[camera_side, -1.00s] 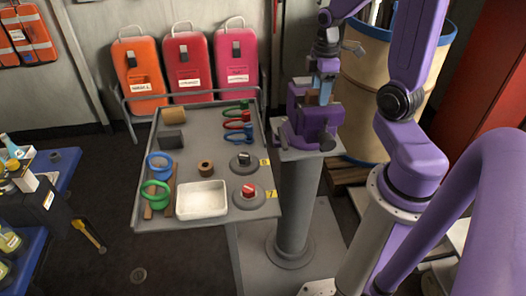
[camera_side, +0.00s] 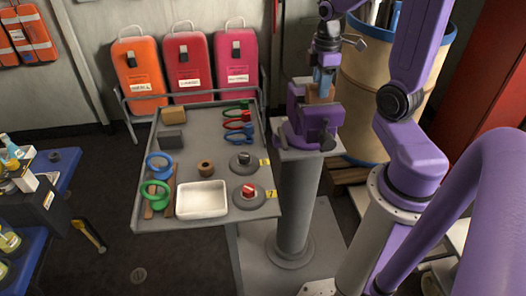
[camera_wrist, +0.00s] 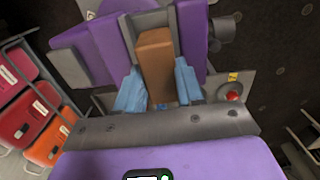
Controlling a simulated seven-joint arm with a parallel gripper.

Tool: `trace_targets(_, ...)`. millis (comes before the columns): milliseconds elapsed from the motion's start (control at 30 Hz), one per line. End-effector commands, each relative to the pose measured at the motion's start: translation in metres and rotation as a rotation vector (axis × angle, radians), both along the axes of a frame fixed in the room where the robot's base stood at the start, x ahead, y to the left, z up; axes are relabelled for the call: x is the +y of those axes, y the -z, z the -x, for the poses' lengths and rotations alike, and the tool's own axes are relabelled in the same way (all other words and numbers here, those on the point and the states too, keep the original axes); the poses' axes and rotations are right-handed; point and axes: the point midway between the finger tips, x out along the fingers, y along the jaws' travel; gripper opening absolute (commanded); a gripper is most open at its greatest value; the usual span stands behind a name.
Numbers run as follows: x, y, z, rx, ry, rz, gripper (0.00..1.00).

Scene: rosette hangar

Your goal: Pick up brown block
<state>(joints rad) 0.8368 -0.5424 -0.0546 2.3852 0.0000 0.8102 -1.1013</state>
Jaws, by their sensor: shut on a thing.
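The brown block (camera_wrist: 156,65) is between my gripper's light blue fingers in the wrist view, with its long end pointing away from my wrist. My gripper (camera_wrist: 160,88) is shut on it. In the side view my gripper (camera_side: 323,86) points down over the purple vise (camera_side: 308,122), and the block (camera_side: 317,96) shows at the fingertips, just above the vise. In the wrist view the vise jaws (camera_wrist: 193,35) lie on both sides of the block. I cannot tell whether the block's lower end is clear of them.
The vise sits on a grey pedestal (camera_side: 297,205). To its left a grey table (camera_side: 219,133) carries a white tray (camera_side: 202,199), colored rings, clamps and several small parts. A large tan barrel (camera_side: 372,100) stands close behind the vise.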

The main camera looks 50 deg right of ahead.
Motion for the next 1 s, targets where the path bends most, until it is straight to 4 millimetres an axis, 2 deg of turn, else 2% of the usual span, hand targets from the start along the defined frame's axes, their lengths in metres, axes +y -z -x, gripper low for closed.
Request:
trace_targets(500, 0.0, -0.023, 0.0, -0.001, 0.0, 0.0, 0.01)
trace_targets(833, 0.0, -0.031, 0.0, -0.001, 0.0, 0.001, 0.01)
trace_targets(1000, 0.0, -0.044, -0.001, -0.004, 0.0, 0.001, 0.01)
